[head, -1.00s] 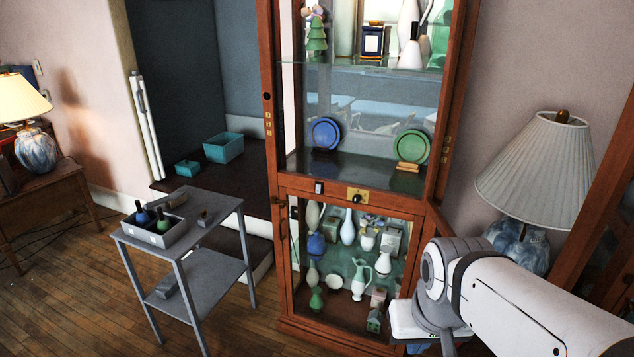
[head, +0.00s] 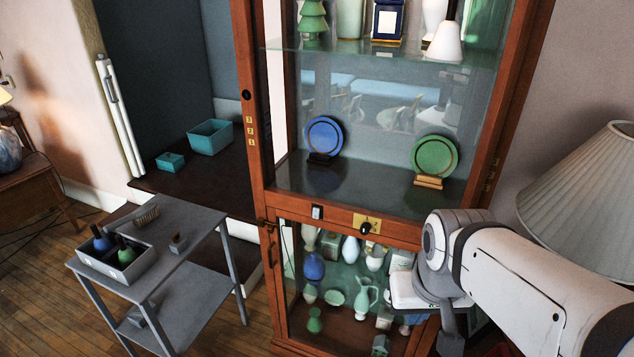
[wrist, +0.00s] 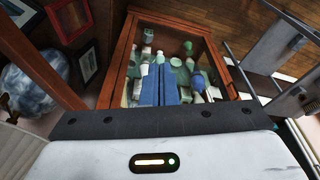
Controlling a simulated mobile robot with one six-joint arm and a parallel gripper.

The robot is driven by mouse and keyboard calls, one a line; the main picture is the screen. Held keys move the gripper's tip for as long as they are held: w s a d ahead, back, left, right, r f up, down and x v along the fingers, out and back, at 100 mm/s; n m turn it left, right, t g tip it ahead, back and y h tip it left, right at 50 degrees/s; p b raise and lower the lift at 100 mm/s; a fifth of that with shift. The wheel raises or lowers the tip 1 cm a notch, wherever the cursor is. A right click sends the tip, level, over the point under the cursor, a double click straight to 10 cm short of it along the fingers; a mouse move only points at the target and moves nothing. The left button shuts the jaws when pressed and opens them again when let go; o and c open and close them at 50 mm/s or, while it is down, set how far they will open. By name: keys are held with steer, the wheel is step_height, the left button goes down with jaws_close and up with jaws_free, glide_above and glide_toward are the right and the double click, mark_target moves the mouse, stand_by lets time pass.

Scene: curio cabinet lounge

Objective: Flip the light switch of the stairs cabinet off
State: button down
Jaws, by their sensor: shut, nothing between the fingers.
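The tall wooden glass cabinet (head: 243,130) stands in front of me, beside a dark raised step. A small light switch (head: 317,212) with a pale rocker sits on its middle rail, left of a brass plate with a black knob (head: 366,225). I cannot tell the rocker's position. My gripper shows in the wrist view as two blue fingers (wrist: 158,86) pressed together, empty, in front of the cabinet's lower glass section (wrist: 122,60). In the head view my arm reaches in from the right, right of the switch and apart from it; the fingertips cannot be made out there.
Vases fill the lower section; a blue plate (head: 324,136) and a green plate (head: 435,158) stand above. A grey trolley (head: 185,215) with a tray of bottles (head: 148,265) is at left. A lamp (head: 585,190) stands at right. Some floor between trolley and cabinet is clear.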

steer(key=shift+s, duration=0.1)
steer(key=w+a+f+n+t+b, duration=0.25)
steer(key=w+f+n, duration=0.2)
steer(key=w, duration=0.35)
steer(key=w+a+f+n+t+b, duration=0.1)
steer(key=w+f+n+t+b, duration=0.25)
steer(key=w+n, duration=0.35)
steer(key=w+a+f+n+t+y+b, duration=0.1)
steer(key=w+a+n+t+y+b, duration=0.4)
steer(key=a+n, duration=0.5)
steer(key=shift+w+a+t+y+b, duration=0.15)
steer(key=shift+w+t+y+b, duration=0.25)
steer(key=shift+w+t+y, duration=0.45)
steer(key=shift+f+g, duration=0.15)
steer(key=shift+g, duration=0.1)
